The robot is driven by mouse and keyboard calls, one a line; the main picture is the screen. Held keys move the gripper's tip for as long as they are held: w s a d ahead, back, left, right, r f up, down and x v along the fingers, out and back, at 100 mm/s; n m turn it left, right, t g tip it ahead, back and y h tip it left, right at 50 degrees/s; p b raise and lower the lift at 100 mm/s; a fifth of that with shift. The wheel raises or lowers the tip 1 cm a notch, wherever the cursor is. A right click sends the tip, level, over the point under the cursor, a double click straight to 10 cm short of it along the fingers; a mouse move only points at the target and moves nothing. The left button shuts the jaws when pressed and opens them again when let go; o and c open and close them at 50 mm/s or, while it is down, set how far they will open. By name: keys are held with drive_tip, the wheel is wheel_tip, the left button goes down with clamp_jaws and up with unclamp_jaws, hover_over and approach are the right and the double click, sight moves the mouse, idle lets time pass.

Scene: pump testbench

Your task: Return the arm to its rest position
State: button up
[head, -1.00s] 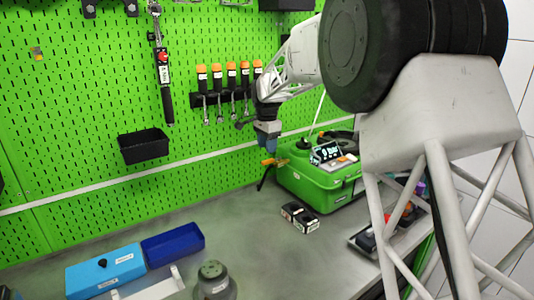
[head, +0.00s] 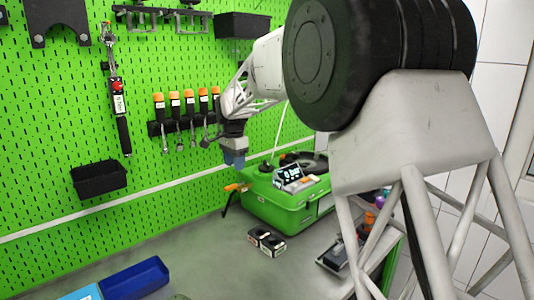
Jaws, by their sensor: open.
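My gripper (head: 233,163) is at the end of my arm, in the middle of the head view. It is small in the picture, points down and shows nothing held. It appears just left of and above the green pump testbench (head: 285,207), in front of the green pegboard. My arm's large dark joint and pale links fill the right of the view and hide part of the bench behind them.
A black two-hole block (head: 266,241) lies on the grey bench before the testbench. A blue open tray (head: 135,281) is at the lower left. Orange-handled screwdrivers (head: 188,105), a torque wrench (head: 121,110) and a black bin (head: 99,180) hang on the pegboard (head: 60,110).

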drive_tip(key=s+d+r+n+t, duration=0.1)
drive_tip(key=s+d+r+n, duration=0.15)
drive_tip(key=s+d, duration=0.95)
drive_tip(key=s+d+r+n, duration=0.2)
drive_tip(key=s+d+r, duration=0.1)
drive_tip(key=s+d, duration=0.85)
drive_tip(key=s+d+f+n, duration=0.1)
drive_tip(key=s+d+f, duration=0.2)
drive_tip(key=s, duration=0.6)
drive_tip(key=s+d+f+n+t, duration=0.1)
drive_tip(key=s+d+f, duration=0.2)
drive_tip(key=s, duration=0.7)
drive_tip(key=s+d+f+n, duration=0.2)
drive_tip(key=s+d+f, duration=0.1)
drive_tip(key=s, duration=0.7)
drive_tip(key=shift+s+f, duration=0.15)
drive_tip(key=shift+f, duration=0.25)
drive_tip(key=shift+o, duration=0.3)
drive_tip(key=shift+d, duration=0.1)
